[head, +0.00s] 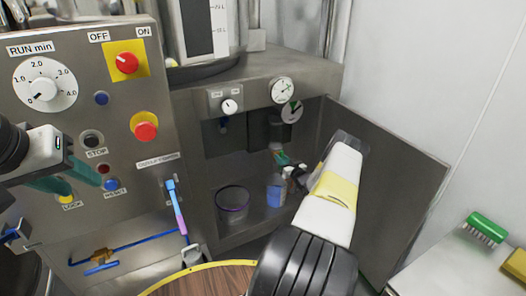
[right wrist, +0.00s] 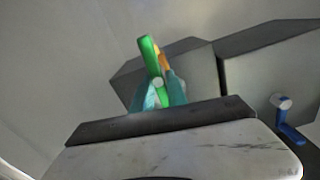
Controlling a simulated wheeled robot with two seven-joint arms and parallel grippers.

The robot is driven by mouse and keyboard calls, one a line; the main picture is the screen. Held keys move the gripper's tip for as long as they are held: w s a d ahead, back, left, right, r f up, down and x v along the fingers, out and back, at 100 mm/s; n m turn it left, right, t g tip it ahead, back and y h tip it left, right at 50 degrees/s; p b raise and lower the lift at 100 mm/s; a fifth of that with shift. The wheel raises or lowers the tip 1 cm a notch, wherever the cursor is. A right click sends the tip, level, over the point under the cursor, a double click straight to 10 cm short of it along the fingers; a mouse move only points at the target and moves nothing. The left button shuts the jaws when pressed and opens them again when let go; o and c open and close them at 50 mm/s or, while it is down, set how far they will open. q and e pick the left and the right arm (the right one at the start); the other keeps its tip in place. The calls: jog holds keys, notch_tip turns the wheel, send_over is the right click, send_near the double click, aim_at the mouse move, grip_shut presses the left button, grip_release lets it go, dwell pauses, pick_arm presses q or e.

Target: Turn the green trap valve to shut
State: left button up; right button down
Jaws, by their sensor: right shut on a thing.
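The green trap valve's lever (right wrist: 150,56) stands nearly upright in the right wrist view, leaning a little left at its top. An orange part shows just behind it. My right gripper (right wrist: 158,92) has its teal fingers shut around the lower part of the lever. In the head view the right gripper (head: 288,166) reaches into the open cabinet bay, where a bit of the green lever (head: 281,157) shows; my wrist hides much of that spot. My left gripper (head: 65,180) is in front of the control panel at far left; its finger gap is unclear.
A blue lever (right wrist: 289,122) sits right of the green one in the right wrist view. The cabinet door (head: 390,190) stands open at right. A green brush (head: 486,228) lies on the right bench.

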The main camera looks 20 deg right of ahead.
jog(key=shift+d+m, duration=0.1)
jog(key=shift+m, duration=1)
jog(key=shift+d+m, duration=0.15)
jog(key=shift+m, duration=0.85)
jog(key=shift+d+f+m, duration=0.1)
jog(key=shift+f+m, duration=0.05)
jog(key=shift+m, duration=1.7)
jog(key=shift+d+f+m, duration=0.1)
jog(key=shift+f+m, duration=0.1)
jog(key=shift+m, duration=1.6)
jog(key=shift+d+f+m, duration=0.1)
jog(key=shift+f+m, duration=0.05)
jog(key=shift+m, duration=1.7)
jog(key=shift+f+m, duration=0.1)
jog(key=shift+m, duration=0.6)
jog(key=c, duration=1.3)
grip_release()
